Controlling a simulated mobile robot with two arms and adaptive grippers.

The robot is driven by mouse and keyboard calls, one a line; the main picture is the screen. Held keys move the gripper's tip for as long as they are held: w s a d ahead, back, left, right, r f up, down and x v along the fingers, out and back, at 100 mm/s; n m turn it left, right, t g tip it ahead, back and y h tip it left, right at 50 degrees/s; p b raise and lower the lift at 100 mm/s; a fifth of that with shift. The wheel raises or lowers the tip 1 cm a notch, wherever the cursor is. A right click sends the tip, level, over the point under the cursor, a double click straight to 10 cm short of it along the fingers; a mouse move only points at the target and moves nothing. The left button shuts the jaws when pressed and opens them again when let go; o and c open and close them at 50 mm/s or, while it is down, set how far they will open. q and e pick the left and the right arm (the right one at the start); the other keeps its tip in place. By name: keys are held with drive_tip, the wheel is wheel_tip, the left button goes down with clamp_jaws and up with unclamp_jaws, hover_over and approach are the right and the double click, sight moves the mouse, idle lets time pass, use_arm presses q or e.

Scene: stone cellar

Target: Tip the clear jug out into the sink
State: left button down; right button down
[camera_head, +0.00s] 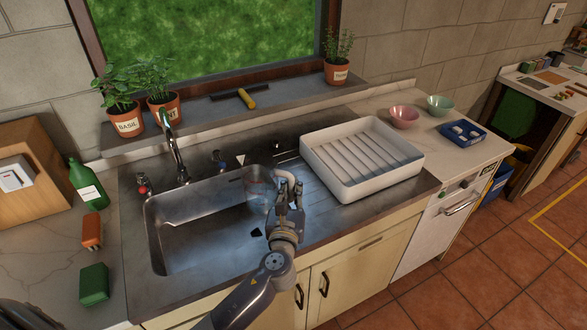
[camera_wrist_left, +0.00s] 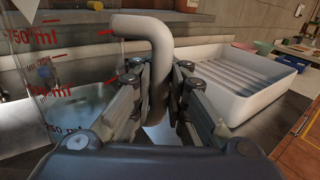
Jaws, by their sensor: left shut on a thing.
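The clear jug (camera_head: 258,190) is see-through with a pale handle (camera_head: 289,178) and hangs at the right end of the steel sink (camera_head: 165,258). In the left wrist view, its wall with red millilitre marks (camera_wrist_left: 57,88) is at the left, and its grey-white handle (camera_wrist_left: 158,65) stands between the fingers. My left gripper (camera_head: 289,198) is shut on that handle. The jug looks roughly upright. Its contents are hard to make out. My right gripper is not in view.
A white ribbed drying tray (camera_head: 345,192) stands right of the sink, close to my left gripper. The tap (camera_head: 176,150) rises behind the sink. Bowls (camera_head: 404,116) stand beyond the tray.

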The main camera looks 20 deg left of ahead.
use_arm(q)
drive_tip(key=w, duration=0.1)
drive_tip(key=w+a+r, duration=0.1)
drive_tip(key=w, duration=0.1)
drive_tip(key=shift+r+n+y, duration=0.2)
drive_tip(key=shift+n+y, duration=0.1)
drive_tip(key=shift+y, duration=0.1)
drive_tip(key=shift+w+a, duration=0.1)
drive_tip(key=shift+w, duration=0.1)
drive_tip(key=shift+s+a+r+n+g+h, duration=0.1)
drive_tip(key=shift+a+r+n+g+h, duration=0.35)
drive_tip(key=shift+n, duration=1.7)
drive_tip(key=shift+s+a+r+n+g+h, duration=0.2)
drive_tip(key=shift+a+n+h, duration=0.3)
drive_tip(key=shift+n, duration=1.7)
drive_tip(key=shift+s+a+r+n+g+h, duration=0.1)
drive_tip(key=shift+a+r+n+g+h, duration=0.45)
drive_tip(key=shift+n, duration=1.6)
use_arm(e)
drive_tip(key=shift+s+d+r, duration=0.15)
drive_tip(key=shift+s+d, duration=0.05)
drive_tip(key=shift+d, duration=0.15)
